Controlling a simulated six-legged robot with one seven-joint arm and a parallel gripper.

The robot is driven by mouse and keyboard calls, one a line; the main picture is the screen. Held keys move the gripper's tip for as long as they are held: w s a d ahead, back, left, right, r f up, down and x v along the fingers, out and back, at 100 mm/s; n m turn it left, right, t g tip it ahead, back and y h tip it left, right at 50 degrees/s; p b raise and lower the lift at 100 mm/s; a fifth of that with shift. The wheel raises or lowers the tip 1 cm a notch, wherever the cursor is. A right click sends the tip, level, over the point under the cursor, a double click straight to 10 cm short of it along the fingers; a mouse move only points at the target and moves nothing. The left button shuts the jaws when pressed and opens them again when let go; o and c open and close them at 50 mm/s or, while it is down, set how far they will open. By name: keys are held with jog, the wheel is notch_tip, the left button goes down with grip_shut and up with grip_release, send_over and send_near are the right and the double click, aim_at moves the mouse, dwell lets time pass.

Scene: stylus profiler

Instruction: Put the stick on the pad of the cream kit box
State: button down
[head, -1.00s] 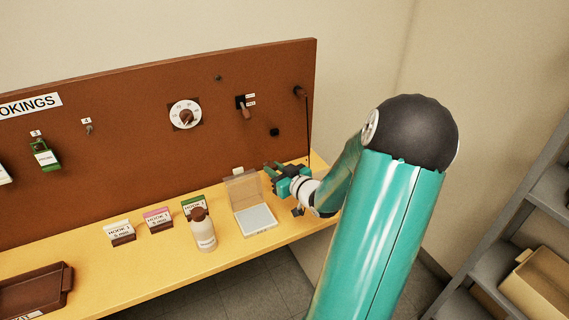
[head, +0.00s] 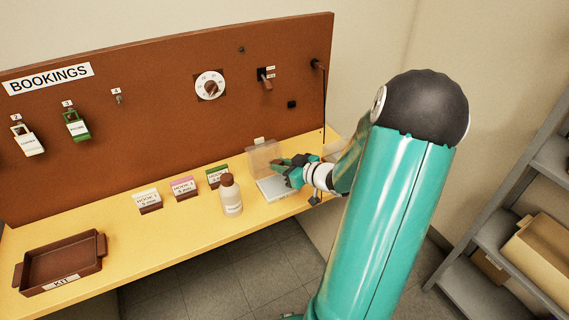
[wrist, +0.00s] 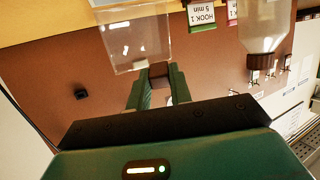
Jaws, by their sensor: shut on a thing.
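The cream kit box stands open on the yellow bench in the head view, its see-through lid (head: 261,158) raised at the back and its pale pad (head: 270,190) facing up. My gripper (head: 284,164) is over the back right part of the box, in front of the lid, and hides part of the pad. In the wrist view my gripper (wrist: 158,86) is shut on a small dark brown piece (wrist: 158,70), which looks like the stick. Its far end and any gap to the pad cannot be made out. The clear lid (wrist: 135,42) shows just beyond the fingertips.
A cream bottle (head: 231,198) with a brown cap stands left of the box. Several small hook cards (head: 184,189) line the bench behind it. A brown kit tray (head: 62,268) is at far left. The brown board (head: 170,120) rises behind the bench.

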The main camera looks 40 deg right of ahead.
aim_at(283, 189)
jog(key=shift+d, duration=0.2)
jog(key=shift+a, duration=0.1)
jog(key=shift+f, duration=3.75)
jog(key=c, duration=1.2)
grip_release()
jog(key=shift+c, duration=0.2)
jog(key=shift+s+r, duration=0.1)
